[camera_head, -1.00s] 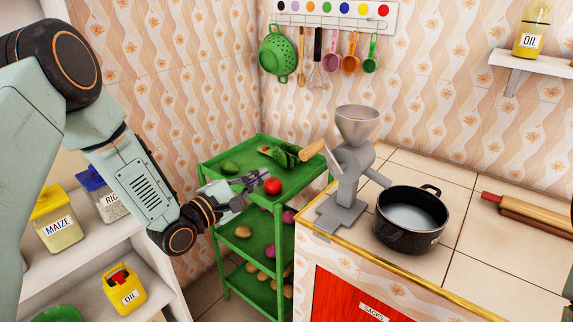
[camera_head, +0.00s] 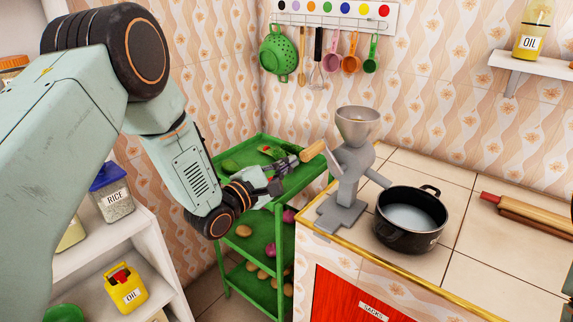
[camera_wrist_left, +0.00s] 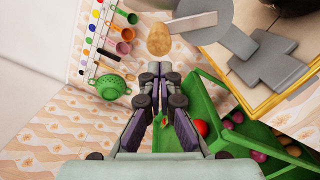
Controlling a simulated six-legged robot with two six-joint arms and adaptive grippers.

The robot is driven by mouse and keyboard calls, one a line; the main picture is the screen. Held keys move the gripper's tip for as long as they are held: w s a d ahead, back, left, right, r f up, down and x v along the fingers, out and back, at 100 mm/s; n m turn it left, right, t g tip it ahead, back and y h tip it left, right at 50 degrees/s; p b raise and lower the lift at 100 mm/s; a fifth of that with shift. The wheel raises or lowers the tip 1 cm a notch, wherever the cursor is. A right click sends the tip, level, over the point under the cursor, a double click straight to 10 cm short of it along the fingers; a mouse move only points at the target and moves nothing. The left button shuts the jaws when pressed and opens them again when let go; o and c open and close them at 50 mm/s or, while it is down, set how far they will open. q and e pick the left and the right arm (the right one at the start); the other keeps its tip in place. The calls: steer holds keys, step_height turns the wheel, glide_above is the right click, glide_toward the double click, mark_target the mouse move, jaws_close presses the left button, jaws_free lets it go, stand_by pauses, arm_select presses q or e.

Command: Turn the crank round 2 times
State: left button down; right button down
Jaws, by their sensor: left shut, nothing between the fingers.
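A grey hand mill (camera_head: 352,170) with a funnel top stands on the counter's left end. Its crank has a wooden handle (camera_head: 313,150) pointing left, towards my left gripper. My left gripper (camera_head: 287,163) is shut and empty, just left of and below the handle, over the green cart. In the left wrist view the gripper (camera_wrist_left: 150,72) points towards the wooden handle (camera_wrist_left: 159,40), which shows just beyond the fingertips. The fingers appear apart from the handle. My right gripper is not in view.
A black pot (camera_head: 409,228) stands right of the mill, under its spout. A green cart (camera_head: 262,222) holding vegetables stands below my left gripper. A rolling pin (camera_head: 515,210) lies on the counter's right. Utensils hang on the back wall. Shelves with jars stand at left.

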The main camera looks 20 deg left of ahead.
arm_select(q)
steer(key=shift+d, duration=0.1)
steer(key=shift+s+r+m, duration=0.15)
steer(key=shift+r+m, duration=0.25)
steer(key=shift+m, duration=0.1)
steer(key=shift+d+r, duration=0.1)
steer(key=shift+d, duration=0.05)
